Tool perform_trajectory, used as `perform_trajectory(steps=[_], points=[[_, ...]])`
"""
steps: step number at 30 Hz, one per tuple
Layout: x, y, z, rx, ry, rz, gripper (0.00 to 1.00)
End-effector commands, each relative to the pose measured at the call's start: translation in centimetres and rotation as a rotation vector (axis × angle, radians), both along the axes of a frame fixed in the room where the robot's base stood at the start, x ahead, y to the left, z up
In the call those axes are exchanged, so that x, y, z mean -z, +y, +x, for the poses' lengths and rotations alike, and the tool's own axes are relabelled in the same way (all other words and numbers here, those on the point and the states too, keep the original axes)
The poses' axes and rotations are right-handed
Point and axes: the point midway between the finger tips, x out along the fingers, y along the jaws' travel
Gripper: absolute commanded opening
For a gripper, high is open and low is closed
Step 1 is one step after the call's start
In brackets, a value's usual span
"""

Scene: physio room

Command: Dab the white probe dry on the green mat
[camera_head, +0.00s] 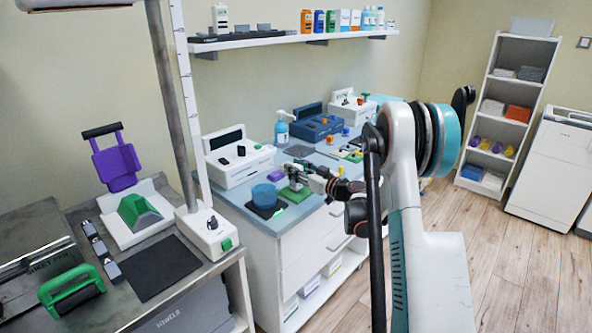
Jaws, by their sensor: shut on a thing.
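The green mat (296,195) lies on the blue-grey counter top, near its front edge. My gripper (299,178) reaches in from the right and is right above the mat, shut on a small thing. That thing is mostly hidden by the fingers; I take it for the white probe, but its shape and tip cannot be made out. Whether it touches the mat or hangs just above it, I cannot tell.
A blue round tub (265,194) on a dark pad stands left of the mat. My arm covers the counter's right part.

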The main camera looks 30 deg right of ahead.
Motion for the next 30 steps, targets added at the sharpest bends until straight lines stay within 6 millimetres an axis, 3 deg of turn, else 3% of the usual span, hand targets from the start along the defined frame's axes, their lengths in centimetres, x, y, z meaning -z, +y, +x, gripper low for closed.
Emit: perform_trajectory(steps=[30], points=[[0.82,0.0,0.0,0.0,0.0,0.0,0.03]])
